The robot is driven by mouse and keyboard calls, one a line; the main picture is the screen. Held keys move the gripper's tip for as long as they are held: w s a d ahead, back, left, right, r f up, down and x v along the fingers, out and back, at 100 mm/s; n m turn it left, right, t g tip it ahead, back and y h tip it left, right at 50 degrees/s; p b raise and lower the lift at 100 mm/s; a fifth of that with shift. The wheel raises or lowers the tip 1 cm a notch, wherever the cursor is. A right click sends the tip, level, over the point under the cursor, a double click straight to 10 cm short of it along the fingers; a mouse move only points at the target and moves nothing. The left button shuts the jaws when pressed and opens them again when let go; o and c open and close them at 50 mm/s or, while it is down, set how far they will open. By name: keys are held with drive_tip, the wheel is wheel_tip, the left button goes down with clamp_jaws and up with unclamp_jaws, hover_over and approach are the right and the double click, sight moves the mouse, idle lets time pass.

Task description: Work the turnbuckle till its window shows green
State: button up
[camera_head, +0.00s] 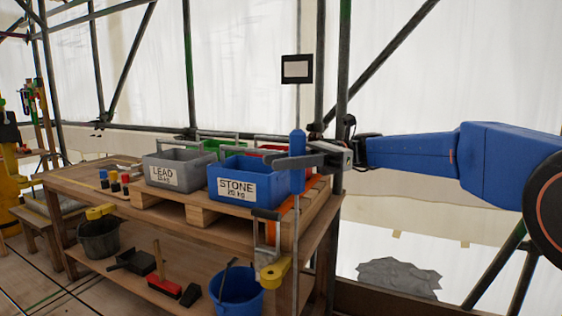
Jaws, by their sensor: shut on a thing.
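A blue upright barrel (297,146), which looks like the turnbuckle, sits on a thin vertical rod at the front right corner of the workbench. My gripper (293,161) reaches in from the right and is shut on this blue barrel. Any thread or mark on the turnbuckle is too small to see.
A grey LEAD bin (174,178) and a blue STONE bin (238,186) stand on a pallet on the workbench (75,182), close left of my gripper. A clamp (270,271) hangs at the bench's front. Scaffold poles (343,75) rise just behind my gripper.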

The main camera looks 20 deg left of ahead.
drive_tip(key=shift+s+d+n+g+h, duration=0.1)
drive_tip(key=shift+d+n+g+h, duration=0.05)
drive_tip(key=shift+n+g+h, duration=0.25)
drive_tip(key=o, duration=1.1)
drive_tip(key=shift+c, duration=0.2)
